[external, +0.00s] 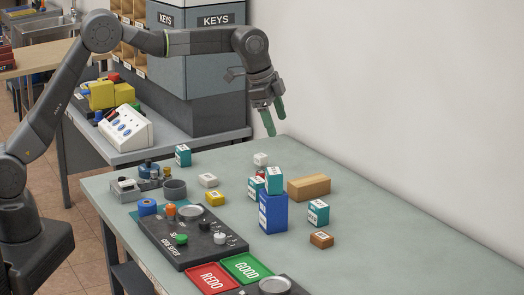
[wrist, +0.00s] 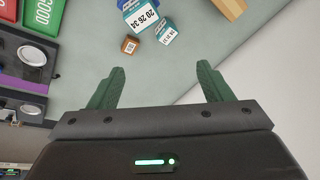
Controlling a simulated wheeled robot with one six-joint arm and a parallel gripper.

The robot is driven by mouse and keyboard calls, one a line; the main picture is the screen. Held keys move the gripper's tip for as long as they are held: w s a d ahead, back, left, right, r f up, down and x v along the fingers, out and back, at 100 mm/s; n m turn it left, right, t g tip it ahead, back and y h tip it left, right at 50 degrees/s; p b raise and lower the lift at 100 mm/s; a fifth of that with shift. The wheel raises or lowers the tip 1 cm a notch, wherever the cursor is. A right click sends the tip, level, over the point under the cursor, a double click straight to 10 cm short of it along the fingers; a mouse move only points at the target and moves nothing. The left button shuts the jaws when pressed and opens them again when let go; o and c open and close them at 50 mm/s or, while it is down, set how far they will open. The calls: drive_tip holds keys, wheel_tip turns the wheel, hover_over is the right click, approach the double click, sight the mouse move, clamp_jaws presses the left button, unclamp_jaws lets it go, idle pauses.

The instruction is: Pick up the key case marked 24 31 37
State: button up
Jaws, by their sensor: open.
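Several small teal cases with white labels stand on the grey-green table. One teal case (external: 318,212) stands alone at the right; another (external: 273,180) is on top of a tall blue block (external: 267,214). A third (external: 256,187) is close behind the block, and one (external: 183,155) is at the far left. In the wrist view a teal case (wrist: 165,32) has a small label I cannot read surely; a larger label beside it (wrist: 145,17) reads 20 26 34. I cannot tell which case bears 24 31 37. My gripper (external: 275,120) is open and empty, high above the table's back.
A wooden block (external: 309,187) and a small brown cube (external: 321,239) stand near the cases. A dark sorting board (external: 190,238), a red REDO tray (external: 212,279) and a green GOOD tray (external: 247,268) lie in front. A white wall (external: 400,90) bounds the right.

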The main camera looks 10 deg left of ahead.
sight(315, 205)
drive_tip(key=w+d+m+t+b, duration=0.15)
drive_tip(key=d+m, duration=0.35)
drive_tip(key=m, duration=0.8)
drive_tip(key=w+d+m+b, duration=0.15)
drive_tip(key=d+m, duration=0.35)
drive_tip(key=m, duration=0.9)
drive_tip(key=shift+n, duration=0.3)
drive_tip(key=f, duration=0.7)
drive_tip(key=f+p, duration=0.1)
drive_tip(key=f, duration=0.5)
drive_tip(key=f+p, duration=0.1)
drive_tip(key=f, duration=0.6)
drive_tip(key=shift+w+a+f, duration=0.2)
drive_tip(key=shift+w+f, duration=0.15)
drive_tip(key=shift+s+a+p+x, duration=0.1)
drive_tip(key=shift+p+x, duration=0.05)
drive_tip(key=shift+x, duration=0.8)
drive_tip(key=shift+s+a+p+x, duration=0.1)
drive_tip(key=shift+s+p+x, duration=0.05)
drive_tip(key=shift+x, duration=0.8)
drive_tip(key=shift+s+a+p+x, duration=0.1)
drive_tip(key=shift+a+p+x, duration=0.05)
drive_tip(key=shift+x, duration=0.8)
drive_tip(key=shift+f, duration=0.2)
drive_tip(key=c, duration=1.1)
